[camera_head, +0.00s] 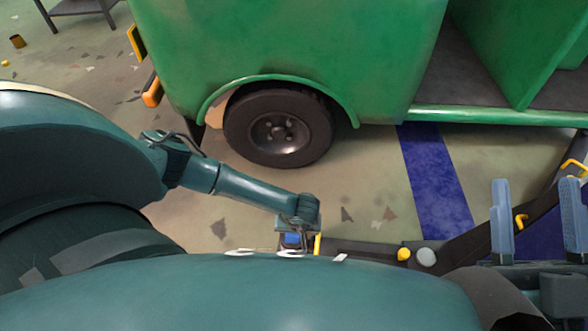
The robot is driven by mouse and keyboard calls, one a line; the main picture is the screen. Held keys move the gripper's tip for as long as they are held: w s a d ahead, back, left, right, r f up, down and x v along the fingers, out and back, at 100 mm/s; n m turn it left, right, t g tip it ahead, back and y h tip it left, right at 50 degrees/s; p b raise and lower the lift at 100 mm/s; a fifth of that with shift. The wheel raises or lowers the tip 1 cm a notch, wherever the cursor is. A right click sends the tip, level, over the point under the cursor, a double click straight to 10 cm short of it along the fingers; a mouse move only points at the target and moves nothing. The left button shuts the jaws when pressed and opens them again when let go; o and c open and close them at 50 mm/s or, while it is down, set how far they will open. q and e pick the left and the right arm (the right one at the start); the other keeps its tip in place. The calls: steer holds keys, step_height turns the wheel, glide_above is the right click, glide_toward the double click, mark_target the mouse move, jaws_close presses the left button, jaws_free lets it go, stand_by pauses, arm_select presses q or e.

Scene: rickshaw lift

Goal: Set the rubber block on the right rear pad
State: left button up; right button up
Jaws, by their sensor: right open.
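I cannot tell whether this disc is a pad. My left arm comes in from the left and bends down at the wrist. Only the top of my left gripper (292,239) shows there; its fingers are hidden behind my body. I cannot make out the rubber block.
A green rickshaw (290,40) stands ahead, its black wheel (278,125) on the floor. A blue stripe (436,185) crosses the floor beside it. Yellow parts (574,167) show by the lift at the right. A grey table (84,8) stands far left. Floor left of the wheel is open.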

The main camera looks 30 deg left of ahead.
steer(key=shift+r, duration=0.1)
arm_select(q)
steer(key=shift+f, duration=0.15)
steer(key=o, duration=1.1)
steer(key=shift+c, duration=0.2)
arm_select(e)
steer(key=shift+r, duration=0.15)
